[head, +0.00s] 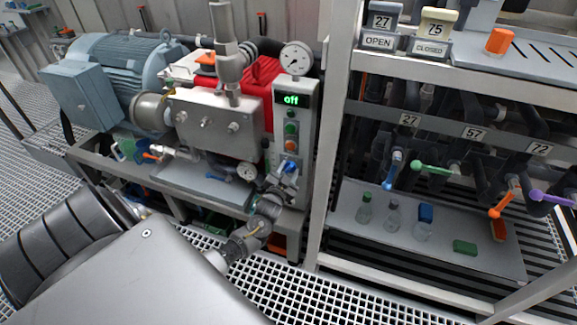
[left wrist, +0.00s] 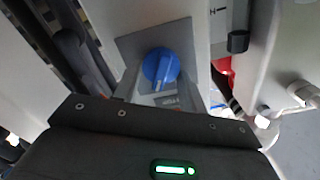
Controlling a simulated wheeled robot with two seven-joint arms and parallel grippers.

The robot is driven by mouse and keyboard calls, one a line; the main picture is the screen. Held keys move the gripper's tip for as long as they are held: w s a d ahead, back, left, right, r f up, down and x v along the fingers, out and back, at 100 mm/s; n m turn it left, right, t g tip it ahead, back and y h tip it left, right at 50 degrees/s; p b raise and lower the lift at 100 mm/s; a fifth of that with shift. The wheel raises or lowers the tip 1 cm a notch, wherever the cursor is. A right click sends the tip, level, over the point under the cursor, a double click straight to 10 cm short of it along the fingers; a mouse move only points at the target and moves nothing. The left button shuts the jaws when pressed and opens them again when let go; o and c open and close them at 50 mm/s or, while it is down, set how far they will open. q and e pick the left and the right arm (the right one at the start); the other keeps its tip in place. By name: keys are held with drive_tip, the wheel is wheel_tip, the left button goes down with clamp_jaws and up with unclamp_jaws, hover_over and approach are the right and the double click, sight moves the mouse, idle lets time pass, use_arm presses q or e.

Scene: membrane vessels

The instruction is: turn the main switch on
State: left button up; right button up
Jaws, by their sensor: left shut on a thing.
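The main switch is a blue rotary knob (head: 290,166) low on a grey control panel (head: 305,105). The panel's small display (head: 291,100) shows green letters that look like "off". My left gripper (head: 283,182) comes up from below and is at the knob, its jaws shut on it. In the left wrist view the blue knob (left wrist: 160,66) sits on a grey plate, with a light mark along its handle and my left gripper (left wrist: 161,88) around it. Part of the knob is hidden by the fingers. My right gripper is not in view.
Buttons (head: 291,129) sit above the knob. A pressure gauge (head: 297,58) tops the panel. A metal pump block (head: 215,125) and blue motor (head: 110,75) stand left. At right, a rack post (head: 328,130) stands close beside the panel, with valves and bottles beyond.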

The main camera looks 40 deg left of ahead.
use_arm(q)
drive_tip(key=shift+m, duration=0.3)
drive_tip(key=o, duration=1)
drive_tip(key=shift+c, duration=0.2)
drive_tip(key=v, duration=1)
drive_tip(key=shift+s+d, duration=0.25)
drive_tip(key=shift+s, duration=0.1)
